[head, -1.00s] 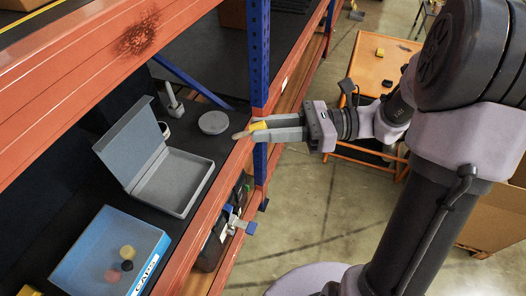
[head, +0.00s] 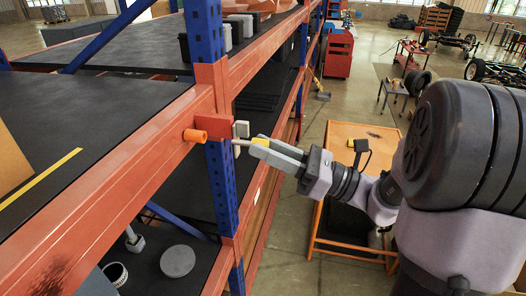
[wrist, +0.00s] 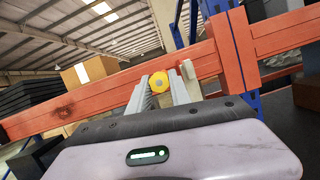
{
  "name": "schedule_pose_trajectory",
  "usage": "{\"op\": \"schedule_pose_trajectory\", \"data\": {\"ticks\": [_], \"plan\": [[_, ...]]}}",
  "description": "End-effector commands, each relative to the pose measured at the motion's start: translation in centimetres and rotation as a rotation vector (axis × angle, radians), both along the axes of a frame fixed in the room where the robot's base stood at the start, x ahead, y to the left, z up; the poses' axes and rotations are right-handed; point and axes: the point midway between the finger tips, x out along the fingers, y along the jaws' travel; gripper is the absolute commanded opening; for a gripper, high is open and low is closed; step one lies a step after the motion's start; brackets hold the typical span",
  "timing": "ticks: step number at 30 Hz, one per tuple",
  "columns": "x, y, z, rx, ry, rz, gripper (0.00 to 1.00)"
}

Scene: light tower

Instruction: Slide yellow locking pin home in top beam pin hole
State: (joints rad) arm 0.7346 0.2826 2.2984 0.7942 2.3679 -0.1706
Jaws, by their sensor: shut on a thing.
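My gripper (head: 262,148) is shut on the yellow locking pin (head: 261,141). The pin's yellow head shows between the fingertips, and a thin pale shaft reaches left from it to the blue upright. In the wrist view the round yellow head (wrist: 158,85) sits between the two grey fingers, in front of the orange top beam (wrist: 108,108). In the head view the top beam (head: 135,150) meets the upright through an orange end plate (head: 212,90). The pin hole is hidden, and I cannot tell whether the shaft's tip is inside it.
A pale block (head: 241,130) stands beside the upright, close to the fingertips. The blue upright (head: 222,185) is just left of my gripper. An orange cart (head: 345,190) stands behind my arm.

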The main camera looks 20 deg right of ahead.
Motion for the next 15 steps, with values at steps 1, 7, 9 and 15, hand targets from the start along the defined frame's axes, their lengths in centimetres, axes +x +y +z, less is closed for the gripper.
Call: {"op": "schedule_pose_trajectory", "data": {"ticks": [1,7,9,15], "plan": [[0.0,0.0,0.0,0.0,0.0,0.0,0.0],[0.2,0.3,0.0,0.0,0.0,0.002,0.0],[0.6,0.9,0.1,0.0,-0.001,0.004,0.0],[1.8,2.5,0.1,0.001,0.001,0.003,0.0]]}}
